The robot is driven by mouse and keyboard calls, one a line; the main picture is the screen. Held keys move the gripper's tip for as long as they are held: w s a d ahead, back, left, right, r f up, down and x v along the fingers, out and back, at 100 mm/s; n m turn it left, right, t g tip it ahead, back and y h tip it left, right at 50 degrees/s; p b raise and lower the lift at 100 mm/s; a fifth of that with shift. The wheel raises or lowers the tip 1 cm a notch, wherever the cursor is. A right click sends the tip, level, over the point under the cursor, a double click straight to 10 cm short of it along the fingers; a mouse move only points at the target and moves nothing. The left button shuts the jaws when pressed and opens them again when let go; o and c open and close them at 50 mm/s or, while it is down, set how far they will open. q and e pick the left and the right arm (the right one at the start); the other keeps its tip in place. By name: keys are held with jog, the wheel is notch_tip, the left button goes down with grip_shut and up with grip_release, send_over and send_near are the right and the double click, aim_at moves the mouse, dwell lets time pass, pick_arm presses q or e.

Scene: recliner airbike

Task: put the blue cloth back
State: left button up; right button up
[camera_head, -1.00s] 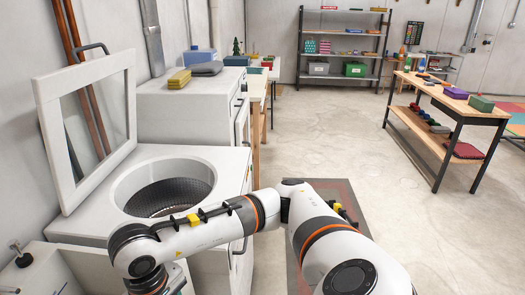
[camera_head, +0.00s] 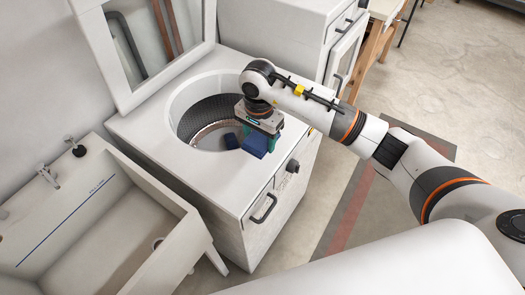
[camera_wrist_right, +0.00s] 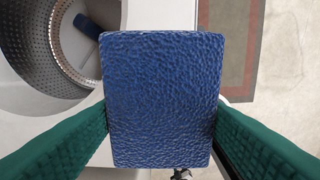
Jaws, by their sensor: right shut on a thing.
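My right gripper (camera_head: 260,136) is shut on a blue cloth (camera_head: 256,147), a folded, textured block. It holds the cloth above the front right rim of the top-loading washer (camera_head: 150,135). In the right wrist view the cloth (camera_wrist_right: 163,100) fills the middle, between the green fingers. A second blue piece (camera_head: 231,141) lies inside the metal drum (camera_head: 207,115). It also shows in the right wrist view (camera_wrist_right: 88,27), apart from the held cloth. My left gripper is not in view.
The washer's framed lid (camera_head: 200,45) stands open at the back. A white sink (camera_head: 85,215) with a tap is at the left. A white cabinet (camera_head: 285,30) stands behind the washer. The floor to the right has a grey and red mat (camera_head: 350,205).

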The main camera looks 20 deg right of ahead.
jog(key=p, duration=0.1)
send_over(260, 164)
notch_tip(260, 164, down, 4)
jog(key=shift+s+a+f, duration=0.1)
jog(key=shift+f, duration=0.05)
notch_tip(260, 164, down, 4)
jog(key=shift+p, duration=0.55)
jog(key=shift+f, duration=0.2)
jog(key=shift+f, duration=0.25)
jog(key=o, duration=0.9)
jog(key=shift+r, duration=0.1)
